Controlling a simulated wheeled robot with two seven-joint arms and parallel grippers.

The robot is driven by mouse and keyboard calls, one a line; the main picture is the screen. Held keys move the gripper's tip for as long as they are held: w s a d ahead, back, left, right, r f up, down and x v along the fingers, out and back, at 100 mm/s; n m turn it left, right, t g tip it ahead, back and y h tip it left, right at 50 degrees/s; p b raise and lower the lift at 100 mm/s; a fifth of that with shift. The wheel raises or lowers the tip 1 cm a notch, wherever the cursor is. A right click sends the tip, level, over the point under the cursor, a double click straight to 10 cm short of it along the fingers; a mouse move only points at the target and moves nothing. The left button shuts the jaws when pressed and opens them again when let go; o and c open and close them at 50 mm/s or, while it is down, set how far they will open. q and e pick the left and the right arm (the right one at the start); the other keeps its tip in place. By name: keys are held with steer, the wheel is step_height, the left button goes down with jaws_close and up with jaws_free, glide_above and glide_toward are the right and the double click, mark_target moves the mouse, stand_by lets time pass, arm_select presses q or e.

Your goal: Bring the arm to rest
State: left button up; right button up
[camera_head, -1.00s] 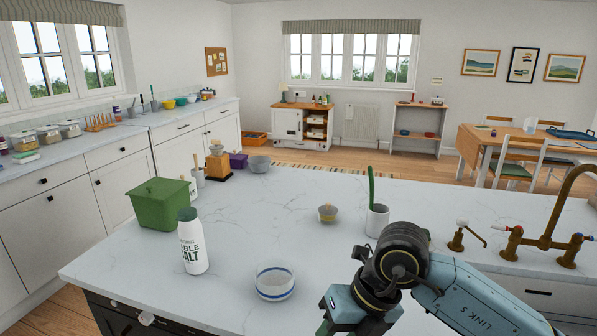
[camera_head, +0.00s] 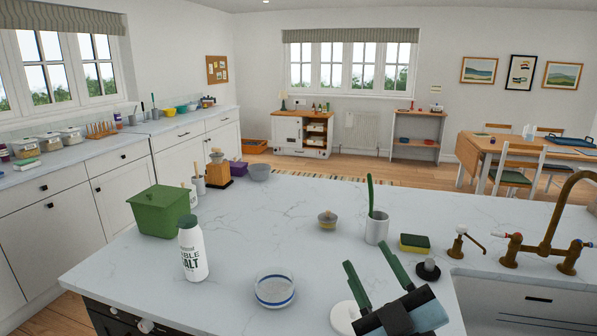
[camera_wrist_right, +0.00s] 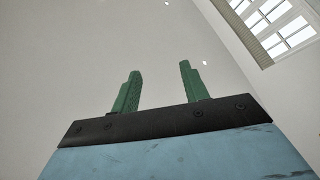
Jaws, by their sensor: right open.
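My right gripper (camera_head: 374,270) shows at the lower right of the head view, above the front part of the white counter near the sink. Its two green fingers are apart with nothing between them, and they point up and away. In the right wrist view the fingers (camera_wrist_right: 158,88) stand open and empty against the plain wall and ceiling, with a window at the upper right. Most of the right arm is out of the head view. My left gripper is not in view.
A brass tap (camera_head: 548,225) rises at right.

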steer(key=s+d+f+m+g+h, duration=0.3)
steer(key=d+f+m+g+h, duration=0.15)
steer(key=f, duration=0.45)
steer(key=s+d+f+m+g+h, duration=0.35)
steer(key=d+f+h, duration=0.2)
steer(key=f, duration=0.45)
steer(key=s+d+f+m+g+y, duration=0.1)
steer(key=s+f+g, duration=0.45)
steer(key=s, duration=0.25)
steer(key=s+f+g+y, duration=0.1)
steer(key=s+f+g, duration=0.45)
steer(key=s, duration=0.25)
step_height(320, 180, down, 26)
steer(key=s+b, duration=0.2)
steer(key=s+d+f+g+b, duration=0.1)
steer(key=s+d+f, duration=0.2)
steer(key=s+f, duration=1.3)
steer(key=shift+f, duration=0.45)
